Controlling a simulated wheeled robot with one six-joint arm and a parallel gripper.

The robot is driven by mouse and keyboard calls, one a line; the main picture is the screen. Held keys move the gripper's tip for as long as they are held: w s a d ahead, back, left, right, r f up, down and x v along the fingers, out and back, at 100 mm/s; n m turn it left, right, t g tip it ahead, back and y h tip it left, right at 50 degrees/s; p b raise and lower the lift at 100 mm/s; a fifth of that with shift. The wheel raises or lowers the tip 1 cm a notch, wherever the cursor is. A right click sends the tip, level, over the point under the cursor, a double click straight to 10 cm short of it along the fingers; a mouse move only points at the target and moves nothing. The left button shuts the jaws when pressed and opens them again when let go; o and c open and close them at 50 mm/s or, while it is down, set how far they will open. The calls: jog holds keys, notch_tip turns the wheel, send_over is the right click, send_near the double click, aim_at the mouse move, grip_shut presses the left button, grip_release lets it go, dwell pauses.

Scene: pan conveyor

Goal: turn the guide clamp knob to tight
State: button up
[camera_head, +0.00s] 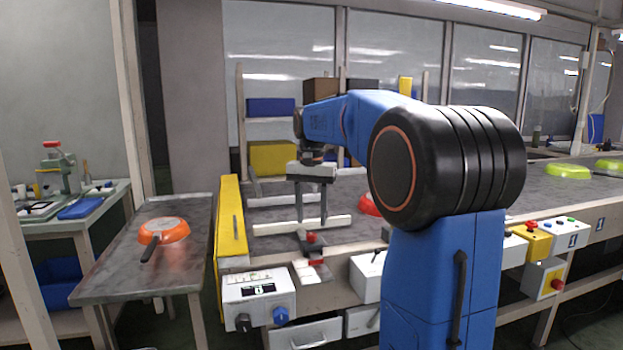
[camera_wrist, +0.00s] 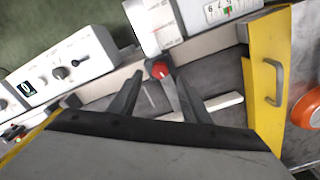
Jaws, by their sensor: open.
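The guide clamp knob (camera_head: 311,237) is small and red, at the near edge of the conveyor, beside a white guide rail (camera_head: 275,229). In the wrist view the red knob (camera_wrist: 160,70) shows near the fingertips, on a grey clamp part. My gripper (camera_head: 311,221) points down with its two dark fingers apart and nothing held. The fingertips are just above the knob, one to each side of it in the picture. In the wrist view my gripper (camera_wrist: 160,78) spans the knob. I cannot tell whether a finger touches it, nor which way the knob is turned.
A yellow guard (camera_head: 231,220) with a handle stands left of the conveyor. A white control box (camera_head: 260,290) with dark and blue knobs sits below the front edge. An orange pan (camera_head: 165,230) lies on the left table. A red pan shows partly behind my arm.

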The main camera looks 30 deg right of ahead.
aim_at(311, 235)
notch_tip(311, 235, up, 13)
dwell(0.4)
jog(key=shift+f, duration=0.15)
